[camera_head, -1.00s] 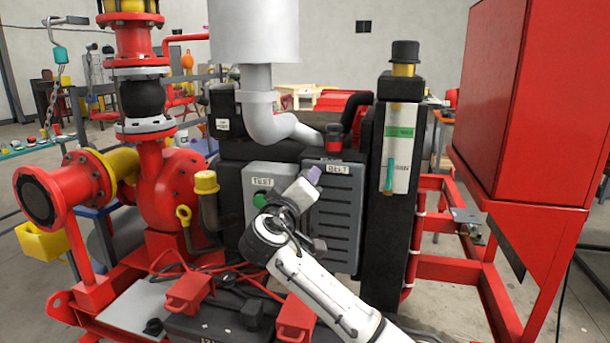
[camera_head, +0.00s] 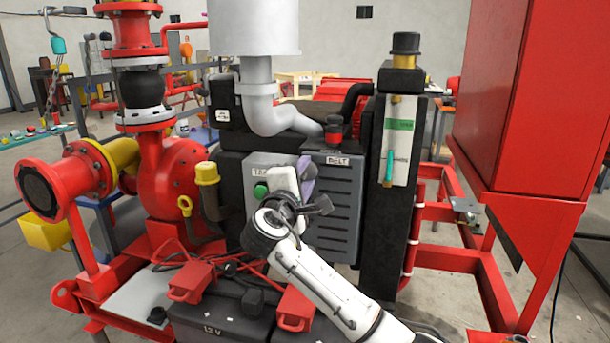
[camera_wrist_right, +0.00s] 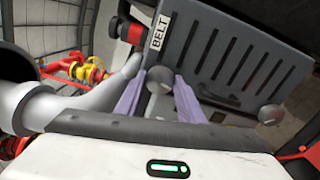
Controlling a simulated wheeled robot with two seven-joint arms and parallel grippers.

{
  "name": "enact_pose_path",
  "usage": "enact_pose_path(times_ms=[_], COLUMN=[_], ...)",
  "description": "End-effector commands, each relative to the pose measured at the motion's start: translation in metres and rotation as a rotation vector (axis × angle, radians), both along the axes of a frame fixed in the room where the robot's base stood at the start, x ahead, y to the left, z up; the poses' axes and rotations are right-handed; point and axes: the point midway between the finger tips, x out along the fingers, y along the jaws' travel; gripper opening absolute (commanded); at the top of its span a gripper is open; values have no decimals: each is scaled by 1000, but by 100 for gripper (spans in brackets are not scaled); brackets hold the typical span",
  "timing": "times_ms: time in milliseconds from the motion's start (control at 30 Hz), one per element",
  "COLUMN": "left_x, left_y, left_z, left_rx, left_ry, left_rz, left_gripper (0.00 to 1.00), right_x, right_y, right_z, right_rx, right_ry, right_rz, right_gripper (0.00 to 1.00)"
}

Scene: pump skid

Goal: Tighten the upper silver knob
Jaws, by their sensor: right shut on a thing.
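The upper silver knob (camera_wrist_right: 158,80) shows in the right wrist view as a small round grey piece, partly hidden between the two purple fingers of my right gripper (camera_wrist_right: 158,92). The fingers are shut on it at its two sides. In the head view my right gripper (camera_head: 306,172) is at the left edge of the grey belt guard (camera_head: 336,216), and the knob is hidden there. A second silver knob (camera_wrist_right: 270,114) sits on the guard away from the fingers. My left gripper is not in view.
The grey test box (camera_head: 260,170) with a green button is left of the gripper, partly covered by it. A grey exhaust pipe (camera_head: 262,110) curves above.

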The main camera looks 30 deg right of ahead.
Motion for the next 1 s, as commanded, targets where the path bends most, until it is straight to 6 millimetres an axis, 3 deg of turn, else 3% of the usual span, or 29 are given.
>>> enact_pose_path(times_ms=[400,967,1000], left_x=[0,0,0], left_y=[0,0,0], left_z=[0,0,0], left_rx=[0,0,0], left_ry=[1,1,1], left_rz=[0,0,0], left_gripper=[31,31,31], right_x=[0,0,0], right_y=[0,0,0], right_z=[-1,-1,-1], right_rx=[-127,-146,-146], right_ry=[152,174,174], right_rz=[0,0,0], right_gripper=[12,12,38])
